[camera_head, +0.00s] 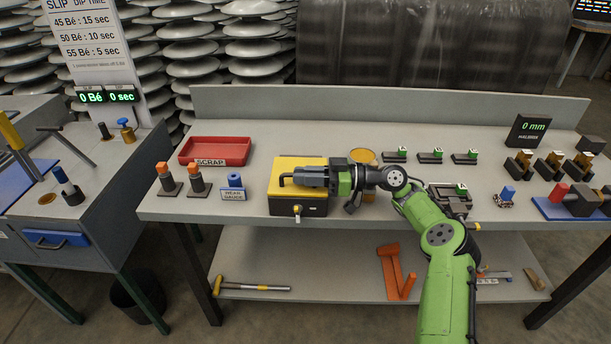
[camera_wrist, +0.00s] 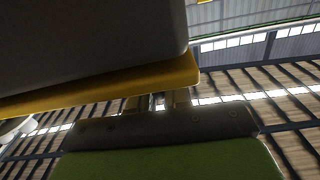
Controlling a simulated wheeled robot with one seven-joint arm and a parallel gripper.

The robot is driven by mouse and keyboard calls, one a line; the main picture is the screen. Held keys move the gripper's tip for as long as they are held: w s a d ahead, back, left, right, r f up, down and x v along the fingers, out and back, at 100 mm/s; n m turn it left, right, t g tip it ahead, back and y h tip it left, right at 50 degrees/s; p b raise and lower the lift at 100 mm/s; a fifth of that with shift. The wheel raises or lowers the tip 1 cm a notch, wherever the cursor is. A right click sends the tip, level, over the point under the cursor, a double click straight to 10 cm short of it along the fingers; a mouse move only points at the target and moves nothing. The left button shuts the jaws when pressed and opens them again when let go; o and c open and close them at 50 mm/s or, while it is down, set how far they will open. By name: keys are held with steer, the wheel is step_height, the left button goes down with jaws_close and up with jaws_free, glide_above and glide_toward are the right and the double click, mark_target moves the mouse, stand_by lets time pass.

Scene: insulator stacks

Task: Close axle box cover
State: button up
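The axle box (camera_head: 312,207) stands near the table's front edge, dark-sided with a small brass latch on its front. Its yellow cover (camera_head: 297,163) shows as a flat yellow top; the head view does not settle how far it is raised. My gripper (camera_head: 290,178) lies across the cover from the right, over a black hooked bar. In the wrist view a yellow slab edge (camera_wrist: 100,90) and a grey face cross in front of my gripper (camera_wrist: 157,102). Its two fingers stand apart with a gap; their tips are partly hidden, and nothing clearly shows between them.
A red scrap tray (camera_head: 214,151) lies behind left. Orange-topped posts (camera_head: 196,180) and a blue gauge (camera_head: 235,181) stand left of the box. A yellow round piece (camera_head: 363,156) sits behind my wrist. Several small fixtures fill the right. A bare strip runs along the table's back.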

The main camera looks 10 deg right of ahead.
steer(key=o, duration=0.4)
steer(key=shift+s+f, duration=0.1)
steer(key=shift+f, duration=0.05)
step_height(320, 180, up, 10)
steer(key=p, duration=0.3)
steer(key=shift+p, duration=0.3)
